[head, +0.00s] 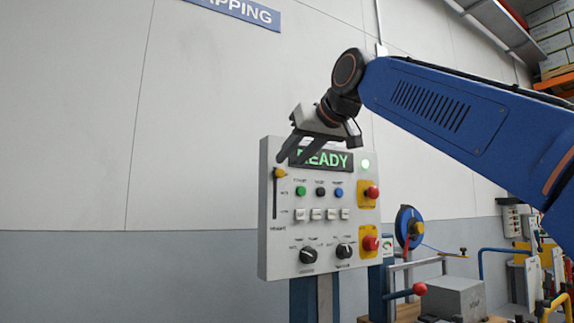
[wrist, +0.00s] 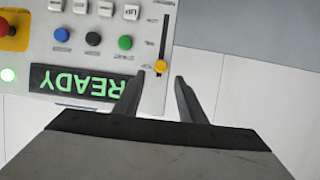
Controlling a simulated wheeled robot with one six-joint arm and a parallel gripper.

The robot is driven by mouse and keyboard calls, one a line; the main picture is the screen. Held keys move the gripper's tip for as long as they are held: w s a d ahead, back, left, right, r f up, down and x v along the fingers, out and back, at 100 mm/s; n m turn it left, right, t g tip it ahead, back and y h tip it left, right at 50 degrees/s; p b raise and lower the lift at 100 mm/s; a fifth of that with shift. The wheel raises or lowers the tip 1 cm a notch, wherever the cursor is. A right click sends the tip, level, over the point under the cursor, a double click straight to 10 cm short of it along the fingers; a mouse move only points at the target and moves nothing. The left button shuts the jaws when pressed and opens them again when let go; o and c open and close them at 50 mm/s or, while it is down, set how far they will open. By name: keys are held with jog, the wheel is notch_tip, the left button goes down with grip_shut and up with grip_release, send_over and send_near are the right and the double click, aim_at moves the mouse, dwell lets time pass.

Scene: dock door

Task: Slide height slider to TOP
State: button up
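The height slider is a yellow knob (head: 279,173) in a dark vertical slot (head: 275,200) on the left of the grey control panel (head: 268,240). The knob sits near the slot's upper end, with most of the slot empty below it. My gripper (head: 284,157) reaches down over the panel's upper left, its fingertips just above the knob. In the wrist view, upside down, the knob (wrist: 160,67) shows between and just beyond the two spread fingertips (wrist: 160,76). My gripper is open and empty. Contact with the knob cannot be told.
A green READY display (head: 325,160) is partly behind my gripper. Coloured buttons (head: 320,191), white switches (head: 316,214), black dials (head: 308,255) and red buttons (head: 371,193) are right of the slider. Left of the panel is bare wall (head: 190,150).

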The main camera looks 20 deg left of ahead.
jog(key=v, duration=1.2)
jog(key=shift+d, duration=0.1)
jog(key=d+f+m+h, duration=0.3)
jog(key=d+f, duration=0.9)
jog(key=f, duration=0.3)
jog(key=d+f+m+h, duration=0.2)
jog(key=d+f+h, duration=0.2)
jog(key=d+f, duration=1)
jog(key=s+d+f+m+g+h, duration=0.1)
jog(key=s+d+f, duration=0.4)
jog(key=f, duration=0.8)
jog(key=s+d+f+m+g+h, duration=0.1)
jog(key=s+d+f, duration=0.5)
jog(key=f, duration=0.7)
jog(key=s+d+f+m+g+h, duration=0.1)
jog(key=s+d+f, duration=0.4)
jog(key=f, duration=0.9)
jog(key=s+m+g, duration=0.1)
jog(key=s+m, duration=0.1)
jog(key=s, duration=0.1)
jog(key=shift+d, duration=0.2)
